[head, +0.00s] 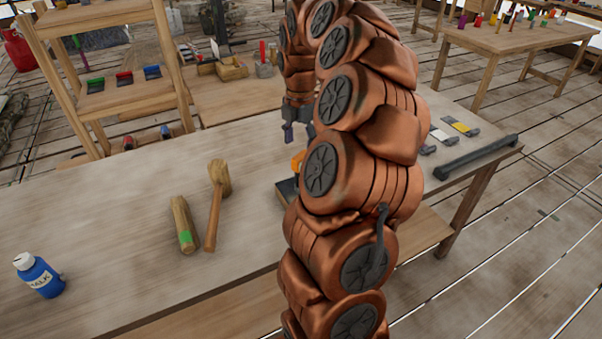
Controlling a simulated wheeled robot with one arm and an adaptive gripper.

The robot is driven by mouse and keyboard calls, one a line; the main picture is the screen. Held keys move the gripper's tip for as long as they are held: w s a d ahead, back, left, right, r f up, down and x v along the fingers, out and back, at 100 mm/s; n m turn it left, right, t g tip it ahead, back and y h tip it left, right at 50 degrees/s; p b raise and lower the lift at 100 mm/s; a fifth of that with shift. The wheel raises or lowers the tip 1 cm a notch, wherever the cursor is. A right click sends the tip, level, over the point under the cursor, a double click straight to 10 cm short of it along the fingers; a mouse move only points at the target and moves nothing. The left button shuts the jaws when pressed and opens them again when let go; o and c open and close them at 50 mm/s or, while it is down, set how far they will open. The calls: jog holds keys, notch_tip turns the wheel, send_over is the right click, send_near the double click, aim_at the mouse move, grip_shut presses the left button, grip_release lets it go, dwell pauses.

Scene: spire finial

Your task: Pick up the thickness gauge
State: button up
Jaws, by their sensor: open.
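My gripper (299,132) points down above the workbench (130,210), just behind my copper arm. One purple-tipped finger shows clearly; the other is partly covered by the arm. It is open, and nothing shows between its fingers. Below it on the bench, an orange curved piece (297,162) shows beside a dark flat block (287,188), both partly hidden by my arm. I cannot tell whether the orange piece is the thickness gauge; no other thing is clearly one.
A wooden mallet (218,190), a green-banded wooden cylinder (183,226) and a blue bottle (38,275) stand or lie on the left. A dark bar (477,157) and small flat pieces (460,127) lie at right. A wooden shelf rack (118,98) stands behind.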

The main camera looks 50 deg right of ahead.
aim_at(301, 165)
jog(key=shift+d+f, duration=0.25)
jog(key=shift+d, duration=0.2)
jog(key=shift+s+f, duration=0.1)
jog(key=shift+f, duration=0.1)
jog(key=shift+a+f+p, duration=0.2)
jog(key=shift+f+p, duration=0.55)
jog(key=shift+f, duration=1.05)
jog(key=shift+a+f+p, duration=0.15)
jog(key=shift+f+p, duration=0.55)
jog(key=shift+f, duration=1.1)
grip_shut()
